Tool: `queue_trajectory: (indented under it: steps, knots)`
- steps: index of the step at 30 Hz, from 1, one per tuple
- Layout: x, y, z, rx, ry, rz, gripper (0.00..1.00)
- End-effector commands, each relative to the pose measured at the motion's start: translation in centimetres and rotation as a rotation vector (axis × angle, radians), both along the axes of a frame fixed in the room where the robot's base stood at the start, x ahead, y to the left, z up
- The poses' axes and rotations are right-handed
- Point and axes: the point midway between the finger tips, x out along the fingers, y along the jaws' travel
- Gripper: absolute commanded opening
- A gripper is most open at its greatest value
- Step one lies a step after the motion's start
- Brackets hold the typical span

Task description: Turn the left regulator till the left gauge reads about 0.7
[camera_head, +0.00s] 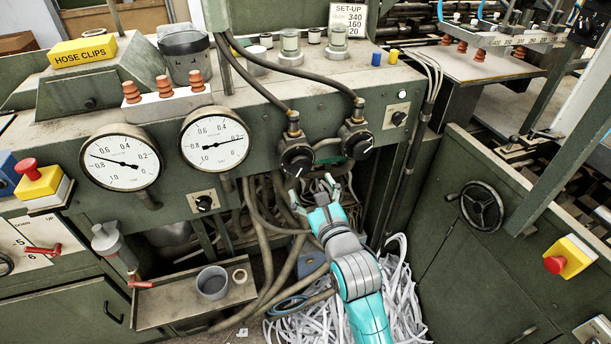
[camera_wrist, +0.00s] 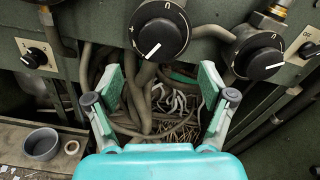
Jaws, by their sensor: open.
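The left regulator is a black knob (camera_head: 297,160) with a white pointer mark on the machine's front. It is also at the top middle of the wrist view (camera_wrist: 159,38), its mark pointing down-left. My gripper (camera_head: 318,190) is open and empty, below the knob and apart from it. In the wrist view its two fingers (camera_wrist: 162,82) are spread wide with hoses and white strips beyond. The left gauge (camera_head: 121,172) is a white dial. Its needle appears to point left, between 0.6 and 0.8, around 0.7.
The right regulator (camera_head: 357,143) is close on the right; the right gauge (camera_head: 214,155) reads about 0.2. Hoses (camera_head: 262,225) hang behind my gripper. A tray (camera_head: 180,312) holding a grey cup (camera_head: 212,283) is at lower left. White strips (camera_head: 400,290) lie below.

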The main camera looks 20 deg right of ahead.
Motion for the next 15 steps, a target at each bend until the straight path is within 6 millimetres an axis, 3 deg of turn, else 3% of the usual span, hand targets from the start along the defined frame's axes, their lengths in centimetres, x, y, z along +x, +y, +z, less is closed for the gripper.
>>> queue_trajectory:
  steps: [6,15]
  knots:
    - [-3.2,0.0,-0.1,0.0,0.002,-0.001,0.82]
    - [-4.6,0.0,0.0,0.0,0.001,0.0,0.82]
